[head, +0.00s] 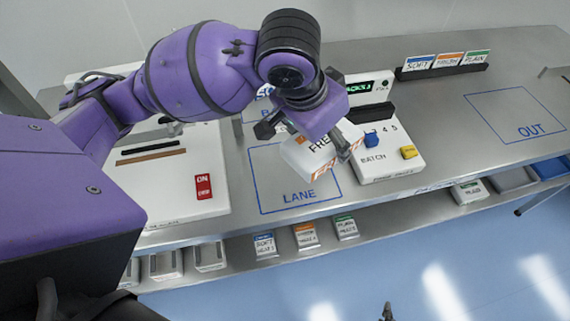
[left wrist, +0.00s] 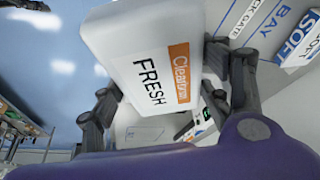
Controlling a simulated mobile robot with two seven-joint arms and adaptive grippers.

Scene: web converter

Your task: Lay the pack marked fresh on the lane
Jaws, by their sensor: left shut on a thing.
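My left gripper (head: 308,143) is shut on a white pack with an orange band marked FRESH (head: 323,153). The pack is tilted and held above the right part of the blue-outlined area marked LANE (head: 287,198). In the left wrist view the pack (left wrist: 150,45) sits between the fingers (left wrist: 165,95), with its FRESH print facing the camera. The visible part of the lane is bare.
A white unit marked BATCH (head: 385,165) with blue and yellow knobs stands just right of the lane. A white machine with a red ON switch (head: 203,187) stands left. Cards marked SOFT, FRESH and PLAIN (head: 448,62) stand behind. The OUT area (head: 515,110) is empty.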

